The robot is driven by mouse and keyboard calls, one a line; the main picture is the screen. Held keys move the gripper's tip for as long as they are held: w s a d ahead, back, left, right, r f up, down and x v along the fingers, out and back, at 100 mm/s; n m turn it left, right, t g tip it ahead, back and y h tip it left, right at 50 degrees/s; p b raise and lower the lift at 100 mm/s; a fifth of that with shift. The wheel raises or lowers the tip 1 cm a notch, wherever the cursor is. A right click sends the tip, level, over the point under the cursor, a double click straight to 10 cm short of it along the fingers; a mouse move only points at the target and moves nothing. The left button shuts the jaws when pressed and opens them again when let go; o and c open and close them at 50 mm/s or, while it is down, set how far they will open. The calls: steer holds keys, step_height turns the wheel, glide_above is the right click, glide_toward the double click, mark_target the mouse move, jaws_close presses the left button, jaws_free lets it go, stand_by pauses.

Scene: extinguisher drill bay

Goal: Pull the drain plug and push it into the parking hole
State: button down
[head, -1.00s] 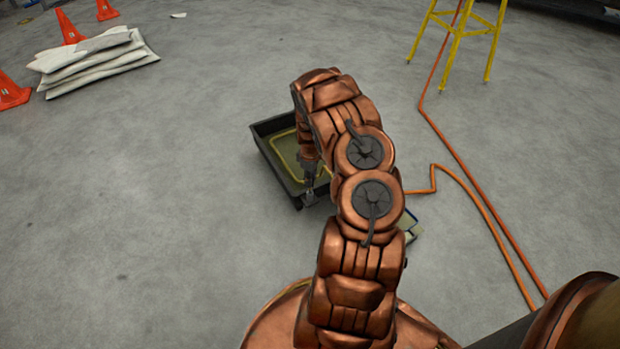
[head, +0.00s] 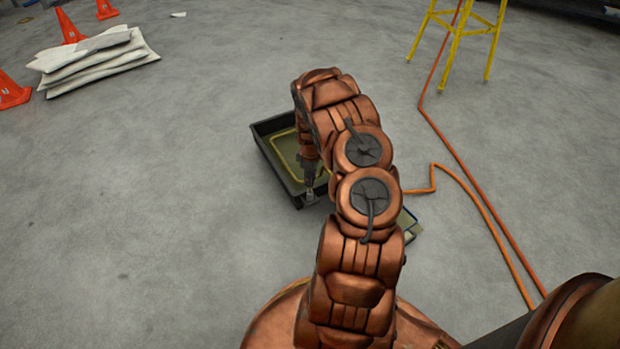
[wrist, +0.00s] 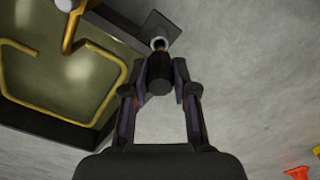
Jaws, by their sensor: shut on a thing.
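My gripper (wrist: 161,84) is shut on a dark, cylindrical drain plug (wrist: 158,72) in the wrist view. I cannot tell whether the plug's tip is inside a hole there. The black tray (head: 262,143) has a dull olive floor with a yellow outline. In the head view my gripper (head: 310,196) is at the tray's near edge, and my arm hides the tray's right part. The plug is too small to make out there.
In the wrist view a brass-coloured bent rod (wrist: 70,33) with a pale knob (wrist: 66,4) stands close left of the tab. An orange hose (head: 470,170) runs along the floor at right, near a yellow stand (head: 447,25).

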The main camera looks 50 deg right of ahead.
steer(key=shift+f, duration=1.95)
stand_by(1.8)
steer(key=c, duration=0.8)
jaws_free()
steer(key=shift+r, duration=6.05)
